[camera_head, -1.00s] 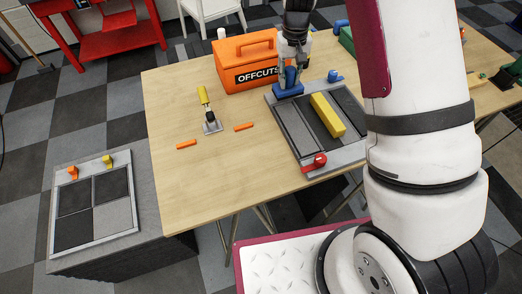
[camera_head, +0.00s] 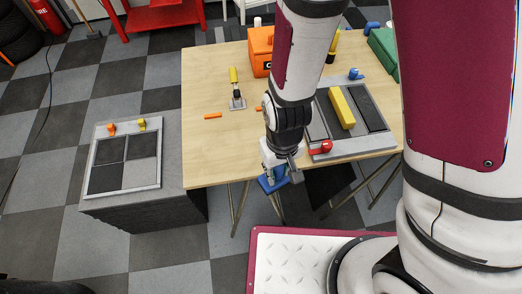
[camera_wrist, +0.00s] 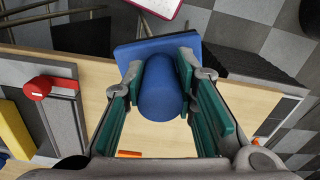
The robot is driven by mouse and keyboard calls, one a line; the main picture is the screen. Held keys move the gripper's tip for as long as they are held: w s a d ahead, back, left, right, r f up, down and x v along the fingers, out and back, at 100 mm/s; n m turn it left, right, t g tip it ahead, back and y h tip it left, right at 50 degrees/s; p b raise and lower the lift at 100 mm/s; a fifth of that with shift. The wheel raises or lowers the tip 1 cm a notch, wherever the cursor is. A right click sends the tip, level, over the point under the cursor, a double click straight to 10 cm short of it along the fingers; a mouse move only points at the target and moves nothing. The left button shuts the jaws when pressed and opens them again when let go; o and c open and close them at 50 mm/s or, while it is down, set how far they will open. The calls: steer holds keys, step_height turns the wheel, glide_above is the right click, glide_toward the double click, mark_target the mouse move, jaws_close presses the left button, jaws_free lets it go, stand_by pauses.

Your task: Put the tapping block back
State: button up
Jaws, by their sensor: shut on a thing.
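The blue tapping block (camera_head: 270,185) is a flat blue plate with a thick round grip. My gripper (camera_head: 273,171) is shut on the grip and holds the block in the air, off the table's front edge. In the wrist view, the block's round grip (camera_wrist: 162,92) sits between the green finger pads, with the plate beyond it. The grey framed board (camera_head: 375,142) lies on the table to the right of my gripper, with dark strips and a yellow bar (camera_head: 343,108) on it. A red clamp (camera_head: 321,148) is at the board's front corner.
The wooden table (camera_head: 205,140) carries an orange toolbox (camera_head: 260,50), a yellow-handled scraper (camera_head: 235,88) and small orange pieces. A low grey bench at left bears a framed tile panel (camera_head: 124,188) with orange and yellow pieces behind it.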

steer(key=shift+s+r, duration=0.1)
steer(key=shift+s, duration=0.7)
steer(key=shift+w+a+f+b, duration=0.8)
steer(key=shift+w+a+b, duration=0.3)
steer(key=shift+w, duration=1.3)
steer(key=shift+w+a+f+b, duration=0.95)
steer(key=shift+w+b, duration=0.3)
steer(key=shift+w, duration=1.1)
steer(key=shift+w+a+f+b, duration=0.7)
steer(key=shift+w+a+b, duration=0.45)
steer(key=shift+w, duration=1.25)
steer(key=shift+d+f, duration=0.1)
steer(key=shift+f, duration=0.05)
steer(key=o, duration=1)
